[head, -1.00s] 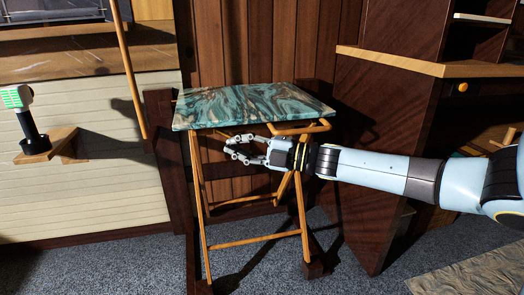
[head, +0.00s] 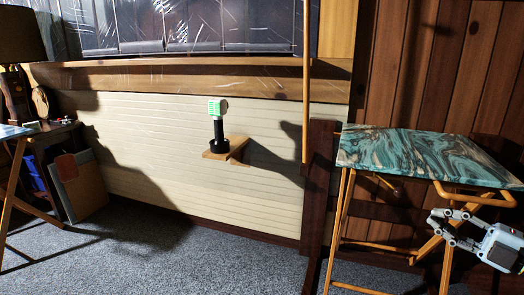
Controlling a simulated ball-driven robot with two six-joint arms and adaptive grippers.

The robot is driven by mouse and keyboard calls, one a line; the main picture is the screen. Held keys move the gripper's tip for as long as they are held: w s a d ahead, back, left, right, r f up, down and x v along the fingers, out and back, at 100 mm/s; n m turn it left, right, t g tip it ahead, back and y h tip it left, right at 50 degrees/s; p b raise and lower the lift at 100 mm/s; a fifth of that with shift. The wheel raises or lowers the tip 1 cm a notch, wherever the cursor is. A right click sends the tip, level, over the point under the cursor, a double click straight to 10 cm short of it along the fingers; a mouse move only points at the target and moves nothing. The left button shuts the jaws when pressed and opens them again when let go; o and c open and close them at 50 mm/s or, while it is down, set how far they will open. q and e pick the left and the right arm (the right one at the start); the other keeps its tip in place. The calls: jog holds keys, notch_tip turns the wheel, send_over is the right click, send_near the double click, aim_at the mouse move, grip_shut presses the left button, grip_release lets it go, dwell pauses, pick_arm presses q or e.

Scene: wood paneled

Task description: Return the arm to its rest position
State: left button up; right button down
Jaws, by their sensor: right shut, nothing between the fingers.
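My right gripper (head: 442,228) is at the lower right of the head view, its grey linked fingers shut and empty, pointing left. It is just below the top of a folding table (head: 425,150) and in front of its wooden legs. The table has a teal and tan marbled top, which looks bare. Only the gripper and its wrist show; the rest of the right arm is outside the frame. My left gripper is not in view.
A small wooden wall shelf (head: 222,155) holds a black device with a green-lit head (head: 217,107). A wooden pole (head: 306,80) stands left of the table. A lamp and cluttered low shelf are at far left, with another table edge. Grey carpet (head: 190,255) is open in the middle.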

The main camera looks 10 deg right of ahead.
jog(key=s+a+f+m+g+h+p, duration=0.25)
jog(key=s+f+m, duration=0.25)
jog(key=s+f, duration=0.3)
jog(key=s+a+f+m+g+h+p, duration=0.2)
jog(key=s+f+m+h, duration=0.3)
jog(key=f, duration=0.5)
jog(key=s+a+f+m+g+h+p, duration=0.25)
jog(key=s+f+m, duration=0.25)
jog(key=s+f, duration=0.3)
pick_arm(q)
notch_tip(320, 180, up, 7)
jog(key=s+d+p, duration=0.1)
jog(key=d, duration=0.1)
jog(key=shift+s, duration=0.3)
pick_arm(e)
jog(key=s+a+f+m+g, duration=0.2)
jog(key=s+f+g, duration=0.1)
jog(key=s, duration=0.5)
jog(key=s+a+f+m+g, duration=0.2)
jog(key=s+a+f+g, duration=0.1)
jog(key=s, duration=0.5)
jog(key=s+a+f+m+g, duration=0.2)
jog(key=s+f, duration=0.3)
jog(key=s, duration=0.3)
jog(key=shift+s+a+f+g, duration=0.2)
jog(key=shift+s+a+g, duration=0.2)
jog(key=shift+g, duration=0.1)
